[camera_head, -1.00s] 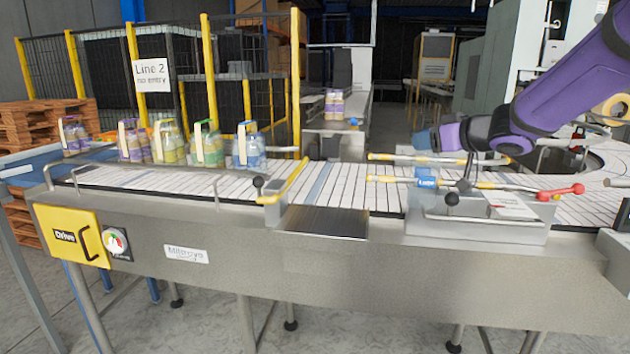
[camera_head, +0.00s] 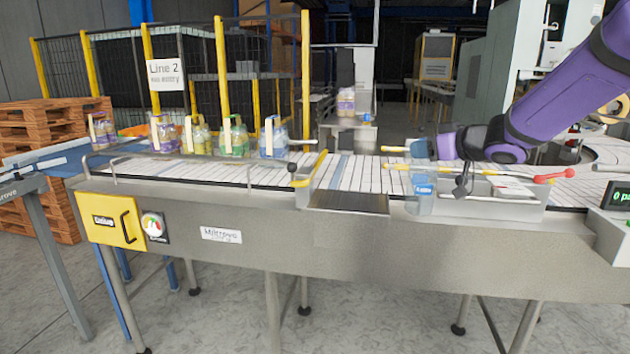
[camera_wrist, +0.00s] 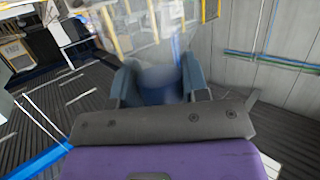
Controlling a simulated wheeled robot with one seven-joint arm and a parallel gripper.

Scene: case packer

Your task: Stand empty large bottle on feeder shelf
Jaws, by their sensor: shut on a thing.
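My gripper (camera_head: 420,148) is shut on a clear, empty-looking bottle with a blue label (camera_head: 424,190). The bottle hangs roughly upright below the fingers, in front of the conveyor's near edge, at the left end of a metal bracket (camera_head: 505,203). Whether its base touches anything is not clear. In the wrist view my gripper (camera_wrist: 160,85) has its two blue-grey fingers on either side of a blurred dark blue part (camera_wrist: 158,84) of the bottle. I cannot tell for sure which surface is the feeder shelf; a flat metal plate (camera_head: 347,202) juts from the conveyor left of the bottle.
The slatted conveyor (camera_head: 362,174) runs across the view, with yellow-tipped guide rails and a red-knobbed lever (camera_head: 556,175). Several coloured bottle packs (camera_head: 235,138) stand behind its left part. Fencing (camera_head: 255,95) and pallets (camera_head: 45,125) are farther back. A display box (camera_head: 618,196) is at right.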

